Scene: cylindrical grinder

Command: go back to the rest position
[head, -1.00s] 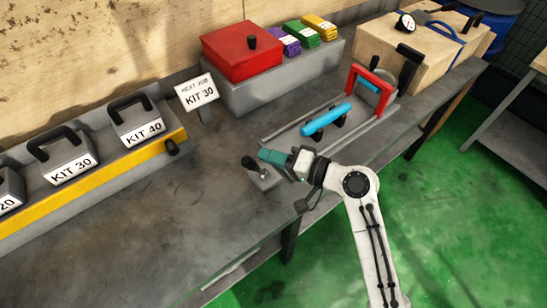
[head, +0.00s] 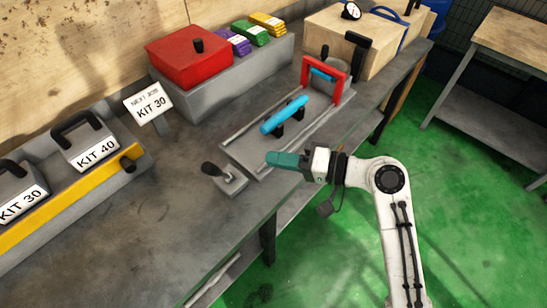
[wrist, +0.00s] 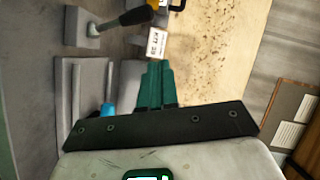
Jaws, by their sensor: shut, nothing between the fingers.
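My gripper (head: 270,158) has teal fingers and is shut and empty. In the head view it is in the air over the front edge of the bench, right of the small lever block (head: 224,178) and in front of the slide with the blue cylinder (head: 285,115). In the wrist view the teal fingers (wrist: 155,80) point toward the sign and the wall. The blue cylinder shows there only as a small piece (wrist: 108,110), mostly hidden by my gripper.
A red box (head: 188,58) and coloured packs stand on a grey block behind. A red frame (head: 325,75) is at the slide's far end. Green floor (head: 330,250) is open in front.

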